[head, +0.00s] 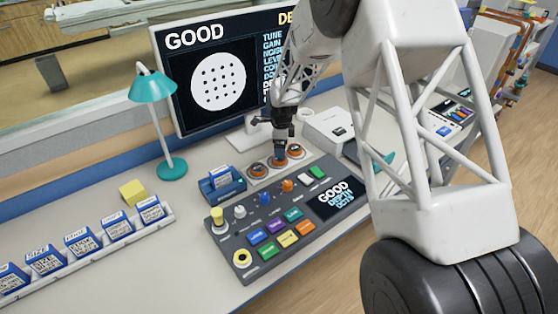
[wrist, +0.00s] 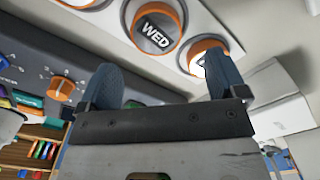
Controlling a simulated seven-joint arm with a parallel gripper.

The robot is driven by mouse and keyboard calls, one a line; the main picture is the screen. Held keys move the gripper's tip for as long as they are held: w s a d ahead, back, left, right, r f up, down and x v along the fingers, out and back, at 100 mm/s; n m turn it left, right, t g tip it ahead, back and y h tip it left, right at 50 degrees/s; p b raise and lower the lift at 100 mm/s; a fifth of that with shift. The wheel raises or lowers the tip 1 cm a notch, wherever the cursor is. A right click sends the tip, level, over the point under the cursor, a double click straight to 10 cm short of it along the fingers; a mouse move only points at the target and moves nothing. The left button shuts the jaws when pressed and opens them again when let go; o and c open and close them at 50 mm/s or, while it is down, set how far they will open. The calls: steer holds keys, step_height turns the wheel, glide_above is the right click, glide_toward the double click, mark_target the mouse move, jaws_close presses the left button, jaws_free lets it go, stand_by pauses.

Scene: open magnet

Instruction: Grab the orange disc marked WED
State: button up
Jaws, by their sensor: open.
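The orange disc marked WED (wrist: 155,30) sits in a pale strip, with its dark label face showing in the wrist view. It is the middle of three orange-rimmed discs, and in the head view the middle disc (head: 280,162) is partly covered by my gripper (head: 281,151). In the wrist view my gripper (wrist: 170,75) has its two blue-grey fingers apart with nothing between them. The WED disc appears beyond the fingertips, between their lines. I cannot tell the exact gap to it.
Neighbouring discs (head: 257,169) (head: 297,151) flank it closely. A dark control panel (head: 250,215) with knobs and buttons lies in front. A blue holder (head: 222,184) stands to the left, a white box (head: 328,125) to the right, a monitor (head: 215,85) behind.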

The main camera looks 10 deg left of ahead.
steer(key=shift+f, duration=0.2)
steer(key=shift+s+f, duration=0.15)
steer(key=shift+f, duration=2.35)
steer(key=c, duration=1)
steer(key=shift+r, duration=5.05)
